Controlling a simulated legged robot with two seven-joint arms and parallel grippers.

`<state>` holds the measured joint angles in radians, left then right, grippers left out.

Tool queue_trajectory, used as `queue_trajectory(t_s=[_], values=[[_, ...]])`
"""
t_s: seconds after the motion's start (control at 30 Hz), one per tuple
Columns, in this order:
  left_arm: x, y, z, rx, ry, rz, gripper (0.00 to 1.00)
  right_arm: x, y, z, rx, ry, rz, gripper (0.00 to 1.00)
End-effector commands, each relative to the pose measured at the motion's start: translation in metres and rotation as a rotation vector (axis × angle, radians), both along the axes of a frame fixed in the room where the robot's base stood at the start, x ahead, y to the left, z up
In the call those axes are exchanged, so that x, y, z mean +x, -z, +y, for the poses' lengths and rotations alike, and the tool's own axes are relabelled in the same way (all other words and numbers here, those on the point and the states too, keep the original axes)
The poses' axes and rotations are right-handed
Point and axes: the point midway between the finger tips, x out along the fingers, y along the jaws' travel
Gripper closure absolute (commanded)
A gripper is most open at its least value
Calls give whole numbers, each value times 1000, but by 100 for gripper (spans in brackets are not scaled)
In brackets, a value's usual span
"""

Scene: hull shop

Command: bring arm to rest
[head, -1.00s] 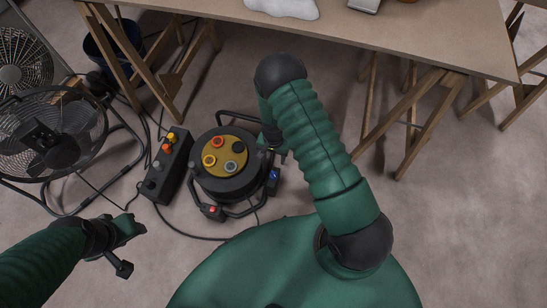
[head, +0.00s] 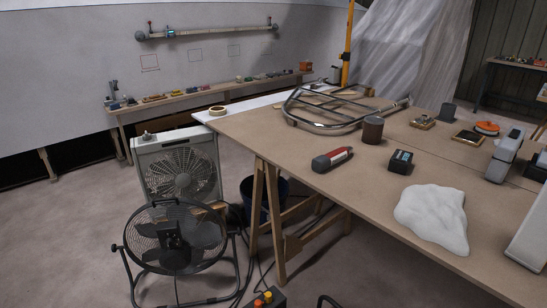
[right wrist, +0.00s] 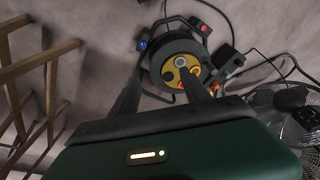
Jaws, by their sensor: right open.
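My right gripper (right wrist: 160,76) shows only in the right wrist view. Its two dark fingers stand apart, with nothing held between them. Beyond the fingertips, a black cable reel (right wrist: 167,50) with a yellow face stands on the floor. I cannot tell how far the fingers are from the reel. Neither arm shows in the head view now, and my left gripper is not in sight.
A wooden trestle table (head: 340,200) carries a white lump (head: 432,218), a red-and-grey tool (head: 332,159) and a metal frame (head: 325,110). A floor fan (head: 178,238) and box fan (head: 178,168) stand left. Trestle legs (right wrist: 40,62) show in the wrist view. Bare floor lies at left.

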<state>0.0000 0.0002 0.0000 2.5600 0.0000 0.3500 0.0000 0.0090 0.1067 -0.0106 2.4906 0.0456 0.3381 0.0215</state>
Motion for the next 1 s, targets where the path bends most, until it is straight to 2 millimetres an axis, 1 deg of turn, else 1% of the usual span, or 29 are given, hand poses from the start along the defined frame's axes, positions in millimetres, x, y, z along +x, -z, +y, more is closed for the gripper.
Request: queue_trajectory(t_s=[0.03,0.07,0.1,0.13,0.27,0.37,0.47,0.5,0.57,0.6,0.7,0.73,0.8,0.83,0.9,1.0], values=[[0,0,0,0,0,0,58,-10,-10,2,-15,-45,-19,45],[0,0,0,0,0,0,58,-17,-14,3,-24,-72,-27,45],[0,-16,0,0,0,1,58,-21,-32,3,-32,-91,-30,45],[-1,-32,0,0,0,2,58,-20,-47,3,-30,-86,-27,45],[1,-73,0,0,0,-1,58,-19,-87,3,-30,-84,-24,45],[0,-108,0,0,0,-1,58,-18,-122,3,-29,-82,-24,45],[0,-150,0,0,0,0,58,-18,-164,3,-28,-81,-25,45],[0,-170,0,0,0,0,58,-18,-184,3,-28,-81,-25,45],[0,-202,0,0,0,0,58,-18,-216,3,-28,-81,-26,45],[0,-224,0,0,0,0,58,-18,-238,3,-28,-80,-26,45],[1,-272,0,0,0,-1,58,-18,-286,3,-28,-80,-25,45],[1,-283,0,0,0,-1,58,-18,-297,3,-28,-80,-25,45],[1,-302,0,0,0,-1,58,-18,-315,3,-28,-80,-25,45],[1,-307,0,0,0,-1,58,-18,-321,3,-28,-80,-25,45],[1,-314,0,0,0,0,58,-18,-328,3,-28,-80,-24,45],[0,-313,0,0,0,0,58,-17,-327,3,-28,-80,-25,45]])
